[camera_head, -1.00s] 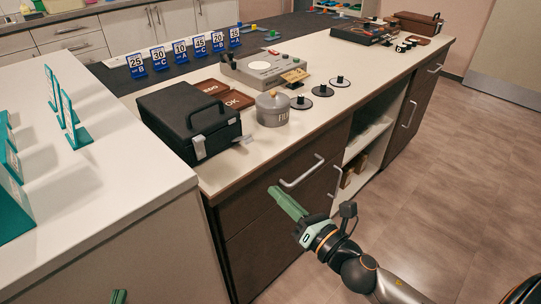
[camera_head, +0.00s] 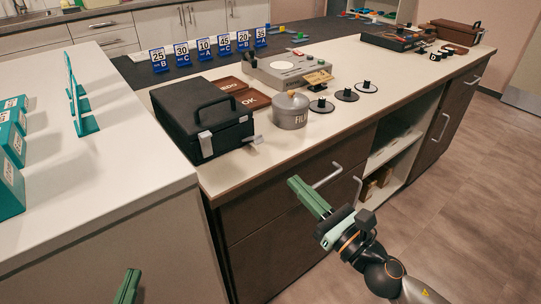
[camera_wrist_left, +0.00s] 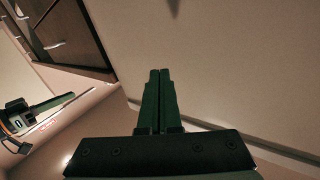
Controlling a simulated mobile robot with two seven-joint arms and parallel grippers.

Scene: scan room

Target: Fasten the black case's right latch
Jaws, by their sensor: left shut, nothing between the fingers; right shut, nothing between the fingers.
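The black case (camera_head: 190,112) sits closed on the near left end of the counter, its handle (camera_head: 212,105) at the front. Its left latch (camera_head: 205,144) lies upright against the front face. Its right latch (camera_head: 254,139) sticks outward from the front's right end. My right gripper (camera_head: 300,187) is shut and empty, in front of the drawers, below and right of the case. My left gripper (camera_head: 133,276) is shut and empty at the bottom edge, low beside the white counter. In the left wrist view its closed fingers (camera_wrist_left: 159,76) point at a plain panel.
Drawer handles (camera_head: 327,176) protrude from the dark cabinet front (camera_head: 262,232). Teal stands (camera_head: 82,100) are on the white counter (camera_head: 110,165) at left. The floor at right is clear.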

